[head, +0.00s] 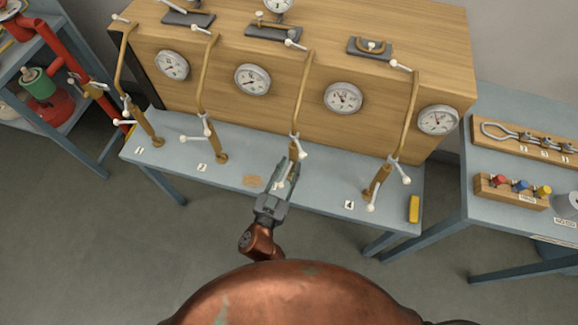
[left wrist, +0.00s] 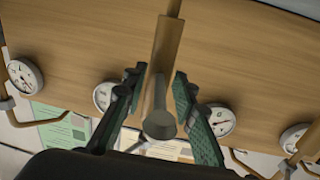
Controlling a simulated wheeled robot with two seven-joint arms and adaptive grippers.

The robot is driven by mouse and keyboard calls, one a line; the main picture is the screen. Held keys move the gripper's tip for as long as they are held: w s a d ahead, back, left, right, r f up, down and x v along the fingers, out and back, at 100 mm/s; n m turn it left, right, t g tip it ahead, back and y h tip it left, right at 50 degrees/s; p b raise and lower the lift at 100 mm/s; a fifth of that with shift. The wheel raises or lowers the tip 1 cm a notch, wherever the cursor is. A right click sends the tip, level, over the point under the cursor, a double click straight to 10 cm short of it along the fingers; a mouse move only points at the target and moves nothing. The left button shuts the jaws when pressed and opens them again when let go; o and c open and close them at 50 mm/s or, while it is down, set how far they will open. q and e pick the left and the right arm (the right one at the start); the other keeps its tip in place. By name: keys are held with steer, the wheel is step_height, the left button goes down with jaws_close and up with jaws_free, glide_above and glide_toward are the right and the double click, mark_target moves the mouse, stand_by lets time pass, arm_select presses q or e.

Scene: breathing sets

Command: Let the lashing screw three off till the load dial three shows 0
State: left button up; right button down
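Lashing screw three (head: 294,146) stands upright near the front of the bench at the foot of the third brass-coloured rod, with white-tipped handles at its side. Load dial three (head: 343,98) is the round white gauge right of that rod; its reading is too small to tell. My left gripper (head: 283,178) is at the screw's lower end and hides part of it. In the left wrist view its green-padded fingers (left wrist: 160,108) stand apart, one each side of the screw's grey end (left wrist: 158,122), with gaps visible. My right gripper is out of view.
Similar lashings stand beside it: two to the left and lashing four (head: 377,180) to the right. A yellow block (head: 414,209) lies at the bench's right end. A side table (head: 490,226) holds tools and coloured knobs. A red stand (head: 62,50) is at the left.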

arm_select(q)
steer(key=shift+w, duration=0.1)
steer(key=shift+c, duration=0.6)
jaws_close()
